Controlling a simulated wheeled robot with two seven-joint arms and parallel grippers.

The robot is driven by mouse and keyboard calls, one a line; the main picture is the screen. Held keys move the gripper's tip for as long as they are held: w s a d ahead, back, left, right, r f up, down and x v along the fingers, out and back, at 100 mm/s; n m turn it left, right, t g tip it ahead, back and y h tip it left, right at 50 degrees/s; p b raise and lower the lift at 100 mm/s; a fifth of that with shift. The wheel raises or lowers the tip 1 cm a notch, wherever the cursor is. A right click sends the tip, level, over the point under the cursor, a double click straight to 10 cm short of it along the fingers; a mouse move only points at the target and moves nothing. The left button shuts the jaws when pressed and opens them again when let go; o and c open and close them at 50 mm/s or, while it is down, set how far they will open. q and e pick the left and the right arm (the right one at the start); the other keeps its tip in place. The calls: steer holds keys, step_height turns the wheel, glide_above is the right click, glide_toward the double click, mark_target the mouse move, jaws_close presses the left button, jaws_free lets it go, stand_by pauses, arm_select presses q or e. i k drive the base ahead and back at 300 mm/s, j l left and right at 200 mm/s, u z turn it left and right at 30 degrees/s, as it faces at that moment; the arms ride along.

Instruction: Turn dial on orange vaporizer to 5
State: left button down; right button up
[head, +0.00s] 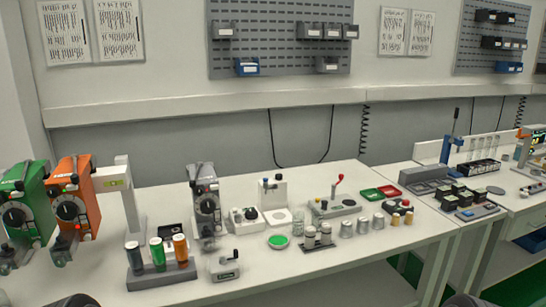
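The orange vaporizer (88,184) stands at the far left of the long white bench in the head view. Its round black dial (70,208) faces me on the front. The numbers on the dial are too small to read, so I cannot tell its setting. Neither of my grippers shows clearly. Only dark rounded parts, probably my own arms, cut into the bottom edge at left and right of centre.
A green vaporizer (32,187) stands close on the orange one's left. A white post (131,200) and a rack of coloured vials (162,281) are at its right. A grey dial device (206,199) stands farther right. Several small items fill the bench beyond.

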mark_target(67, 210)
steer(key=u, duration=1.25)
